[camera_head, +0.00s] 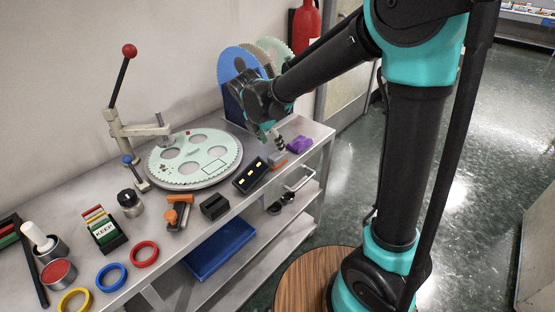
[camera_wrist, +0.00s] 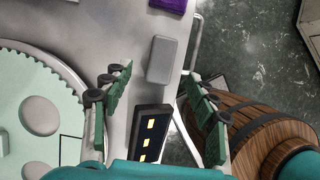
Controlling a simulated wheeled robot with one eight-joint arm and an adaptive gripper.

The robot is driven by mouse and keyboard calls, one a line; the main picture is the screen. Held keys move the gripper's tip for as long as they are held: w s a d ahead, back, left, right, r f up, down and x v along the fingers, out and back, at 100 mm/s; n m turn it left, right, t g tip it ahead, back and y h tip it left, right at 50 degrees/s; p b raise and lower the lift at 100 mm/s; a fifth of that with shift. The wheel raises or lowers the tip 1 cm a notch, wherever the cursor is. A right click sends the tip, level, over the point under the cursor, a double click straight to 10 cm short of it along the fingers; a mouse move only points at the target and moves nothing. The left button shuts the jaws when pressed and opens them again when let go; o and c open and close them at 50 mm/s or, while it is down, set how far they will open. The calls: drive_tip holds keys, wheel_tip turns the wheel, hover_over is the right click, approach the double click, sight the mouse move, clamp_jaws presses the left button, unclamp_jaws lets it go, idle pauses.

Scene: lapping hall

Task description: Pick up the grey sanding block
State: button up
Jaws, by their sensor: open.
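The grey sanding block (camera_wrist: 162,60) lies on the grey bench top near its edge in the wrist view. It lies between a purple object (camera_wrist: 168,4) and a black box with yellow marks (camera_wrist: 148,134). My gripper (camera_wrist: 159,76) is open and empty, with its green-padded fingers to the left and right of the block's near end. The fingers do not appear to touch it, and the height gap cannot be told. In the head view my gripper (camera_head: 277,143) hangs above the bench between the purple object and the black box, and the block is hard to make out there.
A round toothed plate (camera_head: 195,160) lies left of my gripper, beside a lever press (camera_head: 135,130). A blue rack with discs (camera_head: 240,90) stands behind. Orange and black tools (camera_head: 179,212) and coloured rings (camera_head: 144,254) lie along the front. A wooden barrel (camera_wrist: 255,125) stands beside the bench.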

sight(277, 154)
drive_tip(key=shift+x, duration=3.85)
drive_tip(key=shift+s+d, duration=0.1)
drive_tip(key=shift+c, duration=0.4)
clamp_jaws()
drive_tip(key=shift+r, duration=0.1)
wheel_tip(277, 154, up, 20)
